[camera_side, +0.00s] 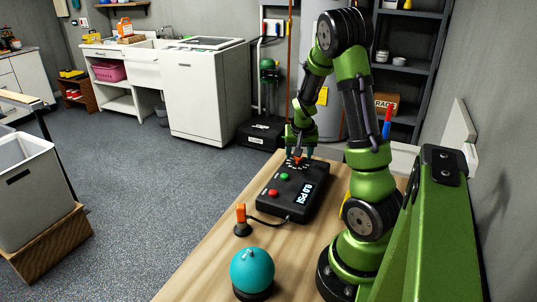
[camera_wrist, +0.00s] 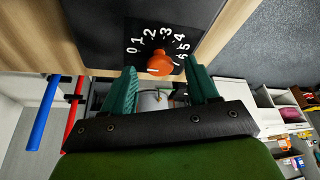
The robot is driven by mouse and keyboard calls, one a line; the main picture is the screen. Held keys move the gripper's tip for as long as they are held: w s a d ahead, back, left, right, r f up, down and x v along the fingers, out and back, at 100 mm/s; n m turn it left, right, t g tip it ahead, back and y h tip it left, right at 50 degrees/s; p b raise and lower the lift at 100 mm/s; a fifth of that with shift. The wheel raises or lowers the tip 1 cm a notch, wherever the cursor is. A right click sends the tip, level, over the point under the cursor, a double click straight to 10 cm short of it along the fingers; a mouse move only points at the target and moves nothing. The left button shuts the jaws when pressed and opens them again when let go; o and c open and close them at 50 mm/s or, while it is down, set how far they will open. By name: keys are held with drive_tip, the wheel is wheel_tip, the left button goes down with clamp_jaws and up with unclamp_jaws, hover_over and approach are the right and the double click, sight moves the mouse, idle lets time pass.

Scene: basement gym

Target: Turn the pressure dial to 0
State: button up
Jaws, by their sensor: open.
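The pressure dial is an orange knob (camera_wrist: 160,63) on a black control box (camera_side: 292,203), with white numbers 0 to 6 around it. It also shows at the far end of the box in the side view (camera_side: 297,160). A pale mark shows on the knob's near side; I cannot tell which number it points to.
The box has a green button (camera_side: 285,177) and a red button (camera_side: 273,192). A cable joins it to an orange-topped piece (camera_side: 241,217). A teal ball (camera_side: 252,269) sits on a dark base at the front of the wooden table (camera_side: 205,262). The table's left part is clear.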

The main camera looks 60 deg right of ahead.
drive_tip(key=v, duration=1.6)
drive_tip(key=shift+r, duration=0.2)
drive_tip(key=a+r+n+t+y, duration=0.1)
drive_tip(key=a+n+t+y, duration=0.1)
drive_tip(key=a, duration=1.3)
drive_tip(key=a+r+n+t+y, duration=0.1)
drive_tip(key=a+n+t+y, duration=0.2)
drive_tip(key=a+n, duration=0.4)
drive_tip(key=w+a+y, duration=0.1)
drive_tip(key=a, duration=0.7)
drive_tip(key=shift+r, duration=0.35)
